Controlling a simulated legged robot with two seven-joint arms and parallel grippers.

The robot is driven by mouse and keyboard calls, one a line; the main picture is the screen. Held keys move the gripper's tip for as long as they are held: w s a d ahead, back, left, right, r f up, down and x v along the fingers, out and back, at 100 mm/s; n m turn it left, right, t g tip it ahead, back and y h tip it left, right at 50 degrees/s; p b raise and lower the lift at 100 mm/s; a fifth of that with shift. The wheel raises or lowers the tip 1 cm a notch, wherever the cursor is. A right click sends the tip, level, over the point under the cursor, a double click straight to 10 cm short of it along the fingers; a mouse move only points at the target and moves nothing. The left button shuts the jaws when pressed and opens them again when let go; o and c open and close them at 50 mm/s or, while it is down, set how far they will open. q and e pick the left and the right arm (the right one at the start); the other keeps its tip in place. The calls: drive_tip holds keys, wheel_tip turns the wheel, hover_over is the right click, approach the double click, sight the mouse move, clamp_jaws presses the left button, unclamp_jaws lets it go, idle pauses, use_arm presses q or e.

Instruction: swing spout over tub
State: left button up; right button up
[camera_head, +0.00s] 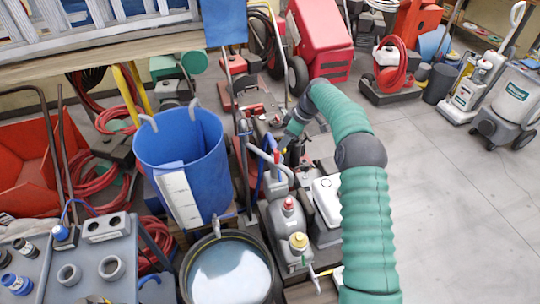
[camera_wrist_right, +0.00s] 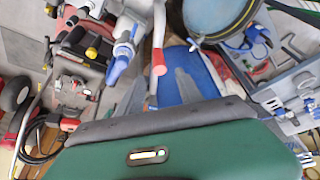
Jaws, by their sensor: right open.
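A grey bent pipe that looks like the spout (camera_head: 266,160) rises among the machines in the middle of the head view. In the right wrist view a pale pipe with a red end (camera_wrist_right: 158,60) hangs beside the fingers. A round black tub with pale liquid (camera_head: 228,270) stands below and left of the pipe; its rim shows in the wrist view (camera_wrist_right: 234,30). A tall blue tub (camera_head: 190,140) with two handles stands behind it. My right gripper (camera_head: 288,145) is open, close beside the pipe; I cannot tell whether they touch. My left gripper is not in view.
Floor (camera_head: 465,210) on the right is clear.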

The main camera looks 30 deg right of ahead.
sight(273, 161)
drive_tip(key=x, duration=1.1)
drive_tip(key=shift+w+d+f, duration=0.1)
drive_tip(key=shift+d+f, duration=0.05)
drive_tip(key=shift+f, duration=0.2)
drive_tip(key=shift+c, duration=0.2)
clamp_jaws()
drive_tip(key=shift+f, duration=0.1)
idle(0.3)
